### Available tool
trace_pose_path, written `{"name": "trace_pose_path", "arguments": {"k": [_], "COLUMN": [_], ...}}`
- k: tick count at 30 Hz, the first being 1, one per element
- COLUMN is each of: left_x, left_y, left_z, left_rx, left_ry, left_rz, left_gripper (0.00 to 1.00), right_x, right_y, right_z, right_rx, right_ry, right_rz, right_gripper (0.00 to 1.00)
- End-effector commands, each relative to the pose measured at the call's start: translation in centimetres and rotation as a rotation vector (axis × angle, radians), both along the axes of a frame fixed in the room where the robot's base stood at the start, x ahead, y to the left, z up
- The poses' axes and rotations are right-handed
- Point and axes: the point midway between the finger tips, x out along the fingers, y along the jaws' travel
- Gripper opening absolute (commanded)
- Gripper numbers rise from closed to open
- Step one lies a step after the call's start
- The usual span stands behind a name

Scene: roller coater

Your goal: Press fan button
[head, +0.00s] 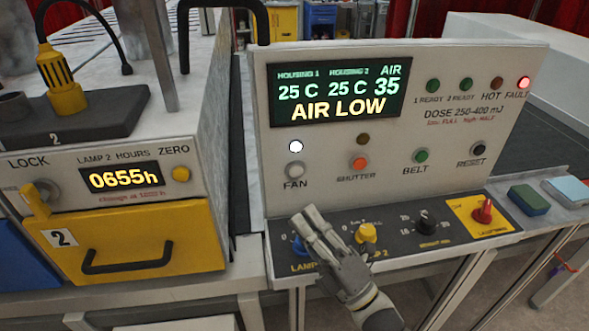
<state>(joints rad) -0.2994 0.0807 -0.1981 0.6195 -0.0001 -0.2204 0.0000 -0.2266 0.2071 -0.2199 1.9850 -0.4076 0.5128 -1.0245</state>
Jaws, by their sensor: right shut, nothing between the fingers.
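The fan button (293,170) is a small pale round button above the FAN label on the upright control panel (390,205). A bright white lamp (296,147) glows just above it. My right gripper (305,217) is shut and empty. In the picture its fingertips are below the fan button and apart from it, over the lower switch strip, where they partly cover the lamp knobs' area. The display (338,89) reads 25 C, 25 C, AIR 35 and AIR LOW. My left gripper is not in view.
The shutter button (360,162), belt button (421,156) and reset button (479,149) sit right of the fan button. Blue (298,244), yellow (366,233), black (426,222) and red (484,211) knobs line the strip below. A yellow drawer (190,240) stands left. The fault lamp (523,83) glows red.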

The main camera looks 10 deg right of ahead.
Motion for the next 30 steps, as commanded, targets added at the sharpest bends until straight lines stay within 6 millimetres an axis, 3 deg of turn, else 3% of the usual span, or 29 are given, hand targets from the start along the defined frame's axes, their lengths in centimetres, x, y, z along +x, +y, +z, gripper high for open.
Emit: {"name": "trace_pose_path", "arguments": {"k": [3,5,8,17,24,30], "left_x": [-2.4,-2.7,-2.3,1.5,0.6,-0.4], "left_y": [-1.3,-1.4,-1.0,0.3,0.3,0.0], "left_z": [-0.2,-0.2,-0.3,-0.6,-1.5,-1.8], "left_rx": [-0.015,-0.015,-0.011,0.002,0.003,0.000], "left_ry": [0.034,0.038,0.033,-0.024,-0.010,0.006], "left_rz": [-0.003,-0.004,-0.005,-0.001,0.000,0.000], "left_gripper": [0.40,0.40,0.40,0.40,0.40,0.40], "right_x": [0.2,0.4,1.3,5.5,8.0,8.8], "right_y": [0.0,0.0,0.0,0.0,0.0,0.0], "right_z": [0.0,0.0,0.0,-0.1,-0.1,0.0], "right_rx": [0.000,0.001,0.001,0.000,0.000,0.002], "right_ry": [0.000,-0.001,-0.001,-0.001,0.000,0.001], "right_rz": [0.000,0.000,0.000,0.001,0.000,0.000], "right_gripper": [0.00,0.00,0.00,0.00,0.00,0.00]}}
